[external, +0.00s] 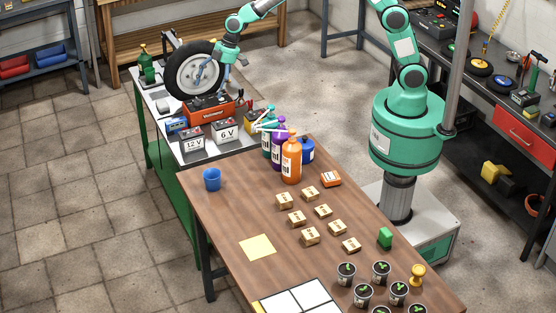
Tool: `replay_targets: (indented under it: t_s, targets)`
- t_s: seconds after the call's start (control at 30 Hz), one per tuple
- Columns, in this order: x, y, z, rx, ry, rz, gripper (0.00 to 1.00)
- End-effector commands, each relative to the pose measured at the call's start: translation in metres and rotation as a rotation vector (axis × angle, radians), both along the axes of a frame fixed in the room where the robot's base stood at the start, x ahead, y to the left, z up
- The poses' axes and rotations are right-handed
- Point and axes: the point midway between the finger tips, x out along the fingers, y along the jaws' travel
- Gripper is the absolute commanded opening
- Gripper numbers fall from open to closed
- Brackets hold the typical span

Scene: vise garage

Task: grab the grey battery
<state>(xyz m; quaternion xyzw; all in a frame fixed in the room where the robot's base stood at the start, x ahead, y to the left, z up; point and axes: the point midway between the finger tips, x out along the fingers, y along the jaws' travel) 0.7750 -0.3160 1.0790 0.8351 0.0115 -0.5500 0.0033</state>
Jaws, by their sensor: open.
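Two small batteries stand at the front of the metal-topped bench. One is marked 12 V (192,143) and the other, to its right, is marked 6 V (225,131). Both have dark tops and pale labels; at this size I cannot tell which is the grey battery.
A blue cup (212,179) stands in front.

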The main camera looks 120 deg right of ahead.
Motion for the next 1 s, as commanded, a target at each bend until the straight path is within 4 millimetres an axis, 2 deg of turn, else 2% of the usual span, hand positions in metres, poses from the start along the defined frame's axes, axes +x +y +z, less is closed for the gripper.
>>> replay_targets:
  t_s: [0.03,0.3,0.5,0.7,1.0]
  targets:
    - [0.005,-0.014,-0.019,0.002,0.004,-0.005,0.94]
    - [0.025,-0.079,-0.098,-0.002,0.011,-0.017,0.94]
    - [0.030,-0.111,-0.140,-0.006,0.013,-0.023,0.94]
    - [0.031,-0.121,-0.154,-0.008,0.013,-0.023,0.94]
    - [0.031,-0.121,-0.154,-0.008,0.013,-0.023,0.94]
